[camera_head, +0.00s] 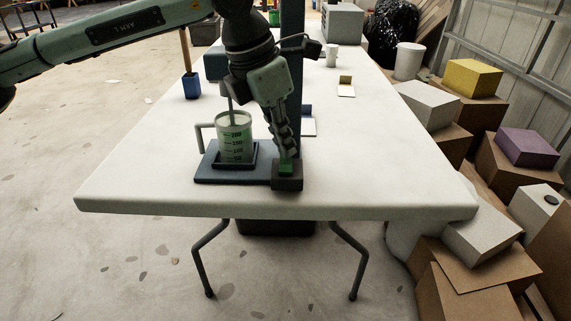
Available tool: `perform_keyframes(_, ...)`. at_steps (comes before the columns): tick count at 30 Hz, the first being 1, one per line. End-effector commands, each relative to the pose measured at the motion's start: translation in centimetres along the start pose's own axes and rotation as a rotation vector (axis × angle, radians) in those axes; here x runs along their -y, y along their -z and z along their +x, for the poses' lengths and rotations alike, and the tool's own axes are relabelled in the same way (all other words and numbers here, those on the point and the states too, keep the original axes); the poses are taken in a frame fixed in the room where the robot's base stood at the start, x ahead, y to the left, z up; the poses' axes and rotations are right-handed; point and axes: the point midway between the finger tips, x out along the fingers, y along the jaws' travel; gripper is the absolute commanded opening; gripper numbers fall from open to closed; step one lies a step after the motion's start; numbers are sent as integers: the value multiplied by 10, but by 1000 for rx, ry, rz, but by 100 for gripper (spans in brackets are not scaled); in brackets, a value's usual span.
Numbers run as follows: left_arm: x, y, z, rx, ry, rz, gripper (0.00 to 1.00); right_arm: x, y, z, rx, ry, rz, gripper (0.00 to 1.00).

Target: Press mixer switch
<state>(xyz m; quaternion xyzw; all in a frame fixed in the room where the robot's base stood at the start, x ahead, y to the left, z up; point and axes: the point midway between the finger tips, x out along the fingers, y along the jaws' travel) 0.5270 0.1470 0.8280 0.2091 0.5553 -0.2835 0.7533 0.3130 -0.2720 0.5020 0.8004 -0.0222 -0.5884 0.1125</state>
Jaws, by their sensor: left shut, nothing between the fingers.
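The mixer stands on the white table, with a dark base plate (207,173), and a stirring rod reaching into a clear measuring cup (233,145) with green markings and a handle. At the base's right front corner is a dark switch box (287,183) with a green button (286,169) on top. My left gripper (286,157) is shut and points down right at the green button. Its fingertips look to be touching the button or just above it; I cannot tell which. My left arm hides part of the mixer's upper body. My right gripper is not in view.
A blue holder (191,86) with a wooden stick stands left of the arm. A small yellow-and-white item (346,87), a white cup (332,56) and a grey box (342,22) are farther back. Boxes (463,119) crowd the table's right side. The table's front left is clear.

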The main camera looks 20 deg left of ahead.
Motion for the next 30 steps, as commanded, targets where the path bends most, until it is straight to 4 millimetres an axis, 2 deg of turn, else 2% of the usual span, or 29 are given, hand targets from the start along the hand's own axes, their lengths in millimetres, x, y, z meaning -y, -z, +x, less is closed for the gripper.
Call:
perform_keyframes(18,0,3,10,-1,0,0,0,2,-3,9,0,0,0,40)
perform_keyframes(23,2,2,5,0,0,1,0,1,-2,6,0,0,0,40)
perform_keyframes(30,9,2,-13,0,1,1,0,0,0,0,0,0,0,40)
